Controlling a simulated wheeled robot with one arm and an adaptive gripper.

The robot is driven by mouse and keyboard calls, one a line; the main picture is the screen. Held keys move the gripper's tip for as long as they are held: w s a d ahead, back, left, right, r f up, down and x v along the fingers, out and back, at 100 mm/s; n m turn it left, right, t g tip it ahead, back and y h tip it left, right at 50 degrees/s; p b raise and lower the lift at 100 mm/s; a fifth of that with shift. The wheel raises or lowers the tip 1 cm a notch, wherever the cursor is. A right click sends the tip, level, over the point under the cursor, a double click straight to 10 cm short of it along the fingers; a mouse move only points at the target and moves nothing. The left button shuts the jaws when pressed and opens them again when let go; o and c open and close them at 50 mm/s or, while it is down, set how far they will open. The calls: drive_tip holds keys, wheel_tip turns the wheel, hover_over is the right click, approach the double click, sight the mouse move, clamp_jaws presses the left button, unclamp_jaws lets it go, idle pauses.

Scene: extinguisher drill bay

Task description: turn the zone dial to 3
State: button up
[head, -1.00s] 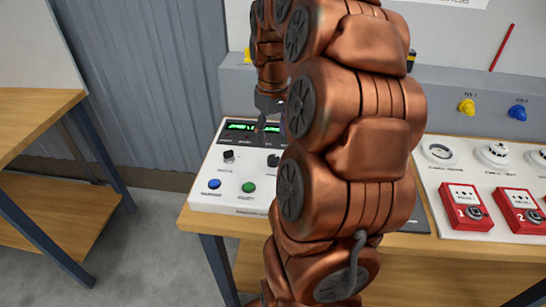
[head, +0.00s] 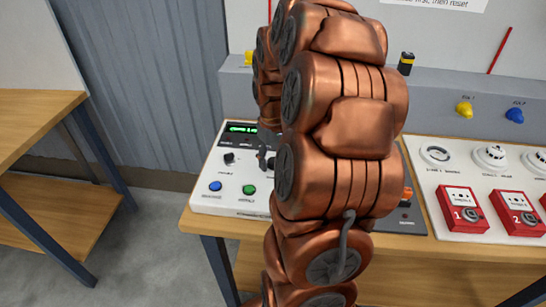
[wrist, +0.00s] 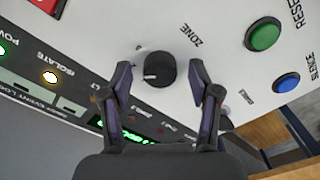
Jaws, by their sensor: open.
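The zone dial (wrist: 160,71) is a round black knob on the white panel, with the word ZONE printed beside it in the wrist view. A small white mark on it points toward the picture's left; the scale figures around it are too small to read. My gripper (wrist: 160,66) is open, one finger on each side of the dial, with gaps showing on both sides. In the head view, the dial (head: 272,163) is partly hidden by my arm, and one dark tip of my gripper (head: 262,157) shows beside it.
A second black knob (head: 228,158) sits left on the panel. Blue (head: 215,186) and green (head: 249,189) buttons lie along its front. A lit green display (head: 241,128) is at its back. Red call points (head: 463,209) stand to the right. A wooden bench (head: 40,110) is at left.

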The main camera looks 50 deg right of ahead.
drive_tip(key=shift+c, duration=0.4)
drive_tip(key=c, duration=1.1)
drive_tip(key=shift+f+m+b, duration=0.15)
drive_tip(key=shift+m+b, duration=0.15)
drive_tip(key=shift+b, duration=0.1)
drive_tip(key=shift+m+b, duration=0.4)
drive_tip(key=shift+b, duration=0.2)
drive_tip(key=shift+d+m+b, duration=0.1)
drive_tip(key=shift+m+b, duration=1.95)
drive_tip(key=shift+m, duration=0.35)
drive_tip(key=shift+m+b, duration=0.65)
drive_tip(key=shift+m, duration=0.75)
